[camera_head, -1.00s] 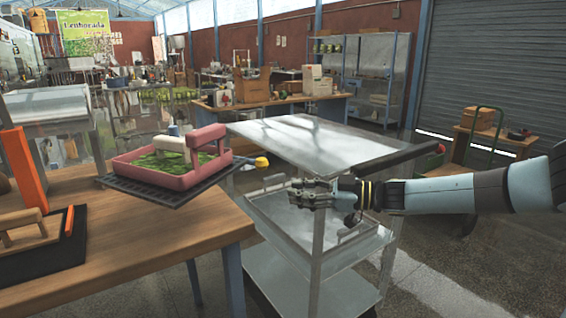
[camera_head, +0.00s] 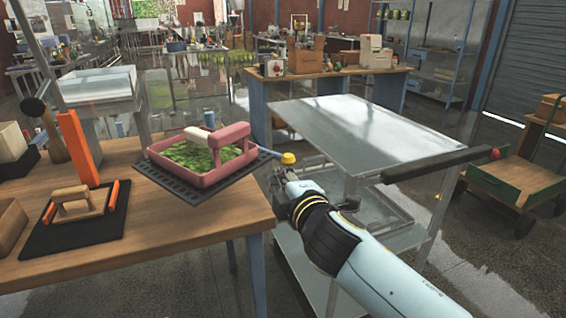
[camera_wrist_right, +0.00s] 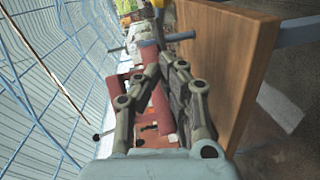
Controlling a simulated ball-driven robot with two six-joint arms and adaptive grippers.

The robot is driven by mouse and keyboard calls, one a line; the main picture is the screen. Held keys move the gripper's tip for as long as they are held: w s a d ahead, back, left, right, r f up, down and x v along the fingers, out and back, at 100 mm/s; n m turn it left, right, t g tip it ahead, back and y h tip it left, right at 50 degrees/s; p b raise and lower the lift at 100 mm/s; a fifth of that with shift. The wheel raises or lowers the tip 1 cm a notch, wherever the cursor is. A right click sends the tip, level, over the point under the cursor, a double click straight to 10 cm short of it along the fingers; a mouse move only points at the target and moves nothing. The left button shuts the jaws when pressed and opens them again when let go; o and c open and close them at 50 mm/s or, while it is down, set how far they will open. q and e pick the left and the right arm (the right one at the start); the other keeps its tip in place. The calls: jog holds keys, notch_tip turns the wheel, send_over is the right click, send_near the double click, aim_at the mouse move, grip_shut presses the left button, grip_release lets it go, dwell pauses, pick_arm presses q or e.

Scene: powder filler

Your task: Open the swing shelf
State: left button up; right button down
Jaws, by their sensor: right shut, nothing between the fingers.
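The swing shelf looks to be the dark perforated plate (camera_head: 170,184) at the wooden table's right corner. A yellow knob (camera_head: 288,158) is at its right end. A pink tray (camera_head: 205,175) with green contents and a handle sits on the plate. My right gripper (camera_head: 283,172) is just below the knob; I cannot tell whether it touches it. Its fingers (camera_wrist_right: 165,85) are shut and empty in the right wrist view, with red and pink parts behind them. My left gripper is not in view.
The wooden table (camera_head: 190,250) holds a black mat (camera_head: 90,230) with a wooden-handled piece and an orange upright block (camera_head: 78,148). A metal cart (camera_head: 350,130) stands right of the plate, with my right arm in front of it.

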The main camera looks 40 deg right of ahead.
aim_at(275, 158)
jog(key=x, duration=0.5)
jog(key=shift+w+d, duration=0.2)
jog(key=shift+w, duration=0.15)
jog(key=shift+w+d+f, duration=0.15)
jog(key=shift+w+d, duration=0.1)
jog(key=shift+d, duration=0.25)
jog(key=shift+w+d+f, duration=0.15)
jog(key=shift+w+d, duration=0.05)
jog(key=shift+d, duration=0.3)
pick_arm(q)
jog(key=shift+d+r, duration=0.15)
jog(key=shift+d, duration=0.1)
pick_arm(e)
jog(key=shift+w+d+f, duration=0.15)
jog(key=shift+w+d, duration=0.1)
jog(key=shift+d, duration=0.3)
jog(key=shift+d, duration=0.1)
